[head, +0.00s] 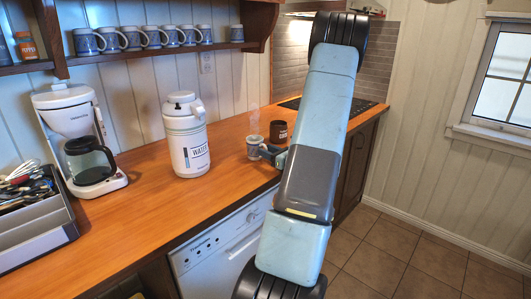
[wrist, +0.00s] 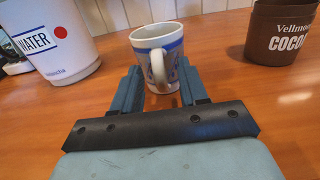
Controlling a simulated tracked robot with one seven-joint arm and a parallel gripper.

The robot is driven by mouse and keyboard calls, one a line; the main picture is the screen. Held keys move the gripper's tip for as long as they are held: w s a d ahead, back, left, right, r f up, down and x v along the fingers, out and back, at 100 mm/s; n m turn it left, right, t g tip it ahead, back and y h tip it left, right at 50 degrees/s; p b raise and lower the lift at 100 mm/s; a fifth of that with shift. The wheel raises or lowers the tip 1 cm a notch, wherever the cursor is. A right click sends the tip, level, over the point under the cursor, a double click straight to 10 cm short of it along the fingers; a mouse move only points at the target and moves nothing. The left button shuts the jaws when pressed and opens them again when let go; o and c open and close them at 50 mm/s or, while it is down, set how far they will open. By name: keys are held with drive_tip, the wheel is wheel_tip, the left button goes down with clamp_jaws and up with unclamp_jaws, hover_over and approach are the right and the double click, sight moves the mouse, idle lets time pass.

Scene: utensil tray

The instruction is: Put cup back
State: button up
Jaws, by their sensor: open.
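A white cup with blue bands (wrist: 150,42) stands upright on the wooden counter, its handle toward my gripper in the wrist view. The cup also shows in the head view (head: 254,146). My gripper (wrist: 163,92) is open and low over the counter. Its two fingers are spread in front of the cup, with the handle between or just beyond the fingertips; contact cannot be told. In the head view my arm hides much of the gripper (head: 270,153). A row of similar blue-patterned cups (head: 146,38) stands on the wall shelf (head: 175,53).
A brown cocoa container (wrist: 281,35) stands right of the cup. A white water jug (wrist: 52,40) stands left of it. A coffee maker (head: 75,135) and a utensil tray (head: 40,225) are further left. Counter between the jug and cup is clear.

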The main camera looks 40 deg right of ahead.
drive_tip(key=s, duration=1.1)
drive_tip(key=w+a+r+n+g+y, duration=0.1)
drive_tip(key=a+r+n+g+y, duration=0.25)
drive_tip(key=a+n, duration=0.45)
drive_tip(key=w+a+r+n+g+y, duration=0.1)
drive_tip(key=a+r+n+g+y, duration=0.2)
drive_tip(key=a, duration=0.8)
drive_tip(key=w+a+r+n+g+y, duration=0.1)
drive_tip(key=a+r+n+g+y, duration=0.1)
drive_tip(key=a+r+n+g, duration=0.6)
drive_tip(key=s+a+r+n+t+h, duration=0.1)
drive_tip(key=s+a+r+n+h, duration=0.2)
drive_tip(key=s+a+n+h, duration=0.2)
drive_tip(key=s+a+r+n+t+h, duration=0.1)
drive_tip(key=s+a+r+n+h, duration=0.2)
drive_tip(key=s+a+n+h, duration=0.2)
drive_tip(key=shift+s+a+r+n, duration=0.25)
drive_tip(key=shift+s+a+n, duration=1.5)
drive_tip(key=shift+s+n, duration=1)
drive_tip(key=shift+w+d+n, duration=0.1)
drive_tip(key=shift+w+n, duration=0.15)
drive_tip(key=shift+w, duration=0.05)
